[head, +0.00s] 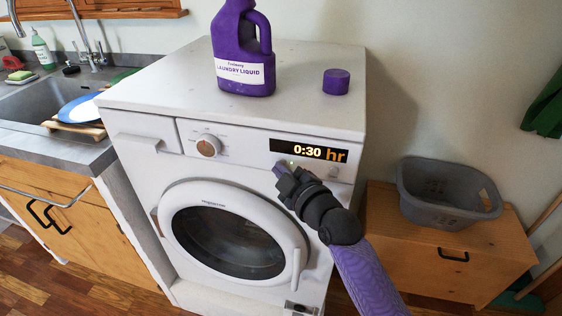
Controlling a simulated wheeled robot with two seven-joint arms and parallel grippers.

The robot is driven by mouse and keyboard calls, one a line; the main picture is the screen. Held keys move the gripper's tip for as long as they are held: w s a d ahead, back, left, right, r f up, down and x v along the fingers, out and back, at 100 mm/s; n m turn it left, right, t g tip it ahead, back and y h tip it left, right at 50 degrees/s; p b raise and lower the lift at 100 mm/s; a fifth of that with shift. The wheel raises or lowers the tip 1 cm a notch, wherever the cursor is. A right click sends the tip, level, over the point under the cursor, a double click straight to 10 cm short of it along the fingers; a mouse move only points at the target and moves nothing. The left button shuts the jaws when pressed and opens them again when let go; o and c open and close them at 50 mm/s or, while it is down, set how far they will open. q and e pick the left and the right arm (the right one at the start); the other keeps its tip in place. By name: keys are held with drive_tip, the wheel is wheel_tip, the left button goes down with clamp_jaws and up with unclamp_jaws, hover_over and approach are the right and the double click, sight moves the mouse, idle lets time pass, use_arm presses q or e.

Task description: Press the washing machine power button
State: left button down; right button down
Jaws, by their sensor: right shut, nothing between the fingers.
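The white washing machine (150,190) stands in the middle, its round door closed. Its lit display (308,150) reads 0:30 hr. A small green light (291,162) glows just below the display. My right gripper (279,168) is shut and empty, its tip at the control panel just below the display's left end. The tip covers that part of the panel, so I cannot tell whether it touches a button. A small round button (334,171) shows right of the gripper. The round dial (208,146) is on the panel's left. My left gripper is out of view.
A purple laundry liquid bottle (245,60) and its purple cap (336,82) stand on the machine's top. A grey basket (440,213) sits on a wooden cabinet (480,265) at right. A sink counter (60,145) is at left.

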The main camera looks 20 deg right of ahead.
drive_tip(key=shift+s+a+r+p, duration=0.15)
drive_tip(key=shift+s+a+p, duration=0.1)
drive_tip(key=shift+s+p, duration=0.2)
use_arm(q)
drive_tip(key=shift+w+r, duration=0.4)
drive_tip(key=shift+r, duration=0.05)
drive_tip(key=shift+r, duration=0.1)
